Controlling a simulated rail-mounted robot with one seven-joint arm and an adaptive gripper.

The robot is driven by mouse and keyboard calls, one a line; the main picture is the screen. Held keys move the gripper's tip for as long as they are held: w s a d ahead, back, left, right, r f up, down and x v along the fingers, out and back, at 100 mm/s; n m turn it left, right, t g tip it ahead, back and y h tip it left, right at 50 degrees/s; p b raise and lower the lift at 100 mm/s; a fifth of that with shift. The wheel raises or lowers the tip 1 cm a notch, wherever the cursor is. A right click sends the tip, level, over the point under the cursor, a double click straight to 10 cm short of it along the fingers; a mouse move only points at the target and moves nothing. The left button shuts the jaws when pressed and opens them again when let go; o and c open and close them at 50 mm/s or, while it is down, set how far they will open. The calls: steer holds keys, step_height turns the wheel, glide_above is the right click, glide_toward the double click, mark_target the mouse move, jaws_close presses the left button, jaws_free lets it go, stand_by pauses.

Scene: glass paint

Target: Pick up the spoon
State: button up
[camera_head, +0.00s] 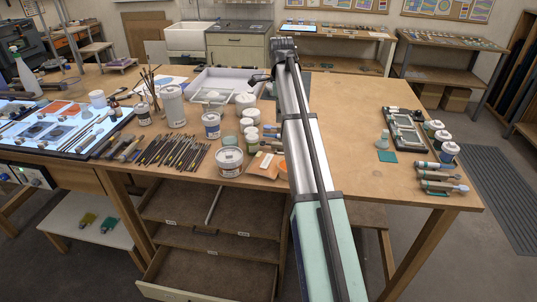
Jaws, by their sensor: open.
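My arm reaches up the middle of the view over the wooden table. A small dark part beside its far end, over the right side of the white tray (199,82), looks like my gripper (257,79). It is open, and I see nothing held in it. Its fingertips are too small to make out clearly. I cannot pick out a spoon for certain. Small pale items lie in the tray, too small to name, and my arm hides part of the table behind it.
Several brushes (172,152) lie farther left, beside a lit panel (60,128). A framed piece (404,130) and more jars are at right. The wooden table (355,105) is clear just right of my arm. Drawers hang open below.

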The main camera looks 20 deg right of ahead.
step_height(320, 180, up, 3)
steer(key=w+d+m, duration=0.1)
steer(key=d+m, duration=0.1)
steer(key=d, duration=0.1)
steer(key=p, duration=0.3)
glide_above(279, 145)
steer(key=d, duration=0.2)
steer(key=f, duration=1.1)
steer(key=shift+s, duration=0.2)
steer(key=shift+w+f+p, duration=0.15)
steer(key=shift+f+p, duration=0.5)
steer(key=shift+f, duration=1)
steer(key=shift+w+f+p, duration=0.15)
steer(key=shift+f+p, duration=0.45)
steer(key=shift+f, duration=1)
jaws_close()
